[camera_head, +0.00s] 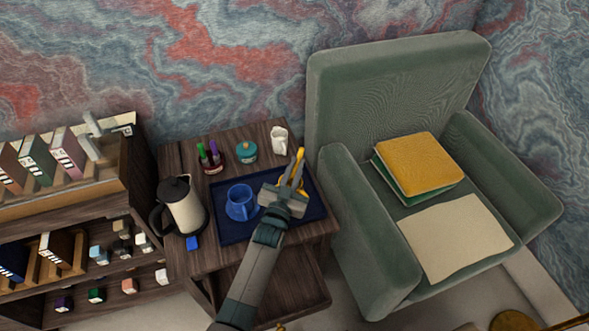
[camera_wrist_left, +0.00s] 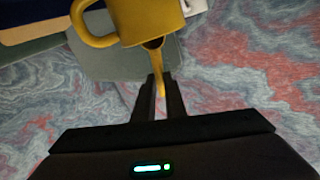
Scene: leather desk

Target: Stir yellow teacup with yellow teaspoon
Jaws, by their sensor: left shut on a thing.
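The yellow teacup (camera_wrist_left: 150,18) shows at the top of the left wrist view, with its handle to the left. Its rim side faces my gripper, and its dark mouth is only partly seen. The yellow teaspoon (camera_wrist_left: 159,72) runs from the mouth of the cup to between my fingers, its far end hidden in the cup. My left gripper (camera_wrist_left: 160,95) is shut on the teaspoon. In the head view my left gripper (camera_head: 296,172) is over the right part of the blue tray (camera_head: 232,228) and hides most of the cup. My right gripper is not in view.
A blue cup (camera_head: 240,201) on a saucer stands left of my gripper on the tray. A kettle (camera_head: 185,206), teal pot (camera_head: 246,151), white mug (camera_head: 279,139) and small bottles (camera_head: 208,158) surround the tray. A green armchair (camera_head: 343,225) stands close on the right.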

